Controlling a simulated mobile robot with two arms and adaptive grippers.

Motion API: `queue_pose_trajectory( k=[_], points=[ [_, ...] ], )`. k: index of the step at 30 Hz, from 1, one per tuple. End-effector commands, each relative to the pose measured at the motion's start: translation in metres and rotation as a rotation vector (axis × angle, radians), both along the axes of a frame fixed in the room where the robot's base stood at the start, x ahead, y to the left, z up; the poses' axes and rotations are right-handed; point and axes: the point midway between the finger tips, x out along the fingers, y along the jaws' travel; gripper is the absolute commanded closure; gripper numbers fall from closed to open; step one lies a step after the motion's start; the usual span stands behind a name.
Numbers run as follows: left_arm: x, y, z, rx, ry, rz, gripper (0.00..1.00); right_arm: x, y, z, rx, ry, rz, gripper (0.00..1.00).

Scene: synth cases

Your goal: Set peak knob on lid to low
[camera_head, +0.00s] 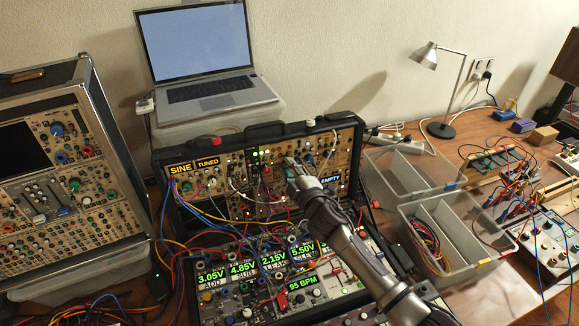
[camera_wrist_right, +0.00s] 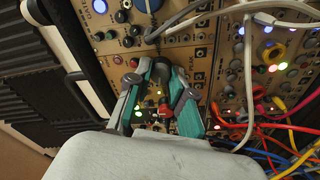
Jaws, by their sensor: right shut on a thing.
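The open synth case (camera_head: 186,237) has a raised lid (camera_head: 262,140) full of modules, knobs and patch cables. My right gripper (camera_head: 290,164) reaches up to the middle of the lid panel from the lower right. In the right wrist view the fingers (camera_wrist_right: 155,68) come together on a small dark knob between their tips. The fingers largely cover that knob, so its setting cannot be read. A red-topped knob (camera_wrist_right: 163,107) shows in the gap between the fingers. My left gripper is out of view.
White and coloured cables (camera_wrist_right: 272,140) hang close to the right fingers. A laptop (camera_head: 205,60) stands behind the lid. A second synth case (camera_head: 60,165) is at left. Clear bins (camera_head: 440,262), a desk lamp (camera_head: 440,130) and wired boards (camera_head: 490,160) crowd the right side.

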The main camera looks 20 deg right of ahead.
Motion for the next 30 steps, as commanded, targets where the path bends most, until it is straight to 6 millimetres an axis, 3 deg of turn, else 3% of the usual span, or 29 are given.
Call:
queue_pose_trajectory(
  k=[12,29,30],
  points=[
    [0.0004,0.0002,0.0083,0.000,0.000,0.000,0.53,0.0001,-0.0005,0.0004,-0.195,-0.006,0.020,1.00],
    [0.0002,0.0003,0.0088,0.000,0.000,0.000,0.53,-0.0001,-0.0003,-0.0003,-0.224,-0.007,0.023,1.00],
    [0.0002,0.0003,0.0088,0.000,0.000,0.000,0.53,-0.0001,-0.0003,-0.0003,-0.224,-0.007,0.023,0.73]
  ],
)
